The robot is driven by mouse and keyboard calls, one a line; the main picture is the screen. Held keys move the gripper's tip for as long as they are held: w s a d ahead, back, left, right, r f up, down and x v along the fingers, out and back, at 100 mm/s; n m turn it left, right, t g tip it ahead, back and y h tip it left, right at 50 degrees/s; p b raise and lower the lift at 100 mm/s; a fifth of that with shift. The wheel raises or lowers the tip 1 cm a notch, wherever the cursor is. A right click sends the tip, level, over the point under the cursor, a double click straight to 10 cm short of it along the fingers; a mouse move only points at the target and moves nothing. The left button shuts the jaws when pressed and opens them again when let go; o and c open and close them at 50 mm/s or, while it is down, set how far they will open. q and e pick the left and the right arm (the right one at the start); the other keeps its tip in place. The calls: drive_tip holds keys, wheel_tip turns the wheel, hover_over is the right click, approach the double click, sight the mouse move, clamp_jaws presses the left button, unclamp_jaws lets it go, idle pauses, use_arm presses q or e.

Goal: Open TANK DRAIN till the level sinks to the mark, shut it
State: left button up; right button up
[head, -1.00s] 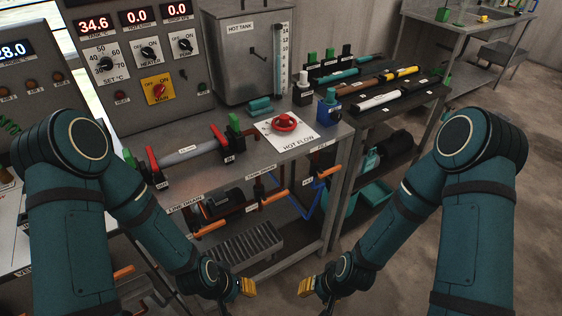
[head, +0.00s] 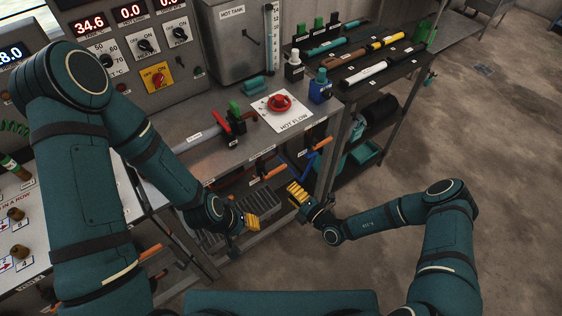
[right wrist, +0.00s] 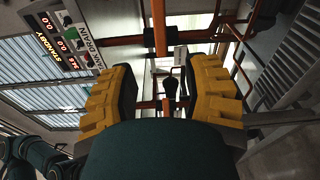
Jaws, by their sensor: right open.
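The grey hot tank (head: 230,45) stands on the bench with a numbered level gauge (head: 272,45) on its right side; its level and mark are too small to read. The TANK DRAIN label (right wrist: 86,50) shows sideways in the right wrist view. An orange bar (right wrist: 160,28) and a black part (right wrist: 171,87) lie beyond my open fingers; I cannot tell which is the drain's handle. My right gripper (head: 297,193) is open and empty in front of the lower bench shelf. My left gripper (head: 251,222) is close by on its left; its jaw opening is unclear.
Orange-handled pipework (head: 272,171) runs under the bench top, partly hidden. The red HOT FLOW knob (head: 279,103) sits on top. A grated tray lies low behind my left gripper. The right floor is clear.

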sight(281, 170)
drive_tip(key=w+a+b, duration=0.1)
drive_tip(key=w, duration=0.1)
drive_tip(key=w+a+m+t+h, duration=0.1)
drive_tip(key=w, duration=0.2)
drive_tip(key=w+a+m+b, duration=0.1)
drive_tip(key=w, duration=0.2)
drive_tip(key=shift+f+t+h+b, duration=0.15)
drive_tip(key=shift+t+h+b, duration=0.15)
drive_tip(key=shift+b, duration=0.05)
drive_tip(key=shift+b+x, duration=0.4)
drive_tip(key=shift+x, duration=0.55)
clamp_jaws()
